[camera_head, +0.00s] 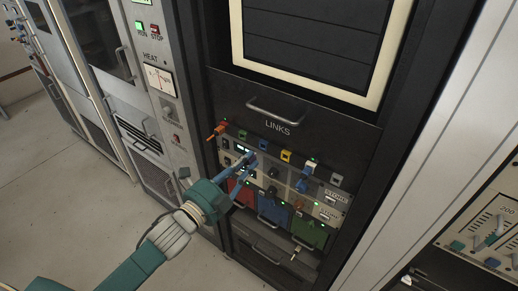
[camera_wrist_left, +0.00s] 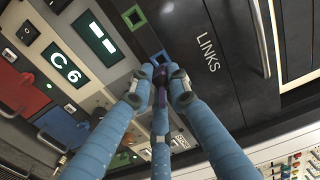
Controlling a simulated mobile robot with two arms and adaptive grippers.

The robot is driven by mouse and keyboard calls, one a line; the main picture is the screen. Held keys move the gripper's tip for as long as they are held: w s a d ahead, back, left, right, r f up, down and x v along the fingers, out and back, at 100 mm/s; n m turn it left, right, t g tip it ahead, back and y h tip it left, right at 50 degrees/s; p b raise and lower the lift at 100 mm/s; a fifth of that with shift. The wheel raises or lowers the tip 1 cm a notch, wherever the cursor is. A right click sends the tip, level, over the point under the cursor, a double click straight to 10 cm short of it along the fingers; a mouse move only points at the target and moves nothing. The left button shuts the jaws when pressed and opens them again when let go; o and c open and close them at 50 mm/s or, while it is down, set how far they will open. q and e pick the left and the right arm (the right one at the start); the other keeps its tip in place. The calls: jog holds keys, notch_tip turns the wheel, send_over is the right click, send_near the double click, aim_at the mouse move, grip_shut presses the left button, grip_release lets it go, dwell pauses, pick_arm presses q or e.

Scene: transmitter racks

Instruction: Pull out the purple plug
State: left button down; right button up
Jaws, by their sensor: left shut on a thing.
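My left gripper (camera_head: 252,160) reaches the row of sockets on the rack panel under the LINKS label. In the left wrist view its blue fingers (camera_wrist_left: 160,84) are closed around a dark purple plug (camera_wrist_left: 161,92). The fingertips hide much of the plug. A blue-framed socket (camera_wrist_left: 159,57) lies just beyond the fingertips, and I cannot tell whether the plug sits in it. In the head view the plug is hidden by the gripper. My right gripper is not in view.
An orange plug (camera_head: 217,131) sticks out at the row's left end, and a white-and-blue plug (camera_head: 309,172) further right. Red, blue and green bins (camera_head: 272,211) lie below. A drawer handle (camera_head: 275,112) projects above. The floor at left is clear.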

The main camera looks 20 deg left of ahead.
pick_arm(q)
jog(key=shift+v, duration=0.8)
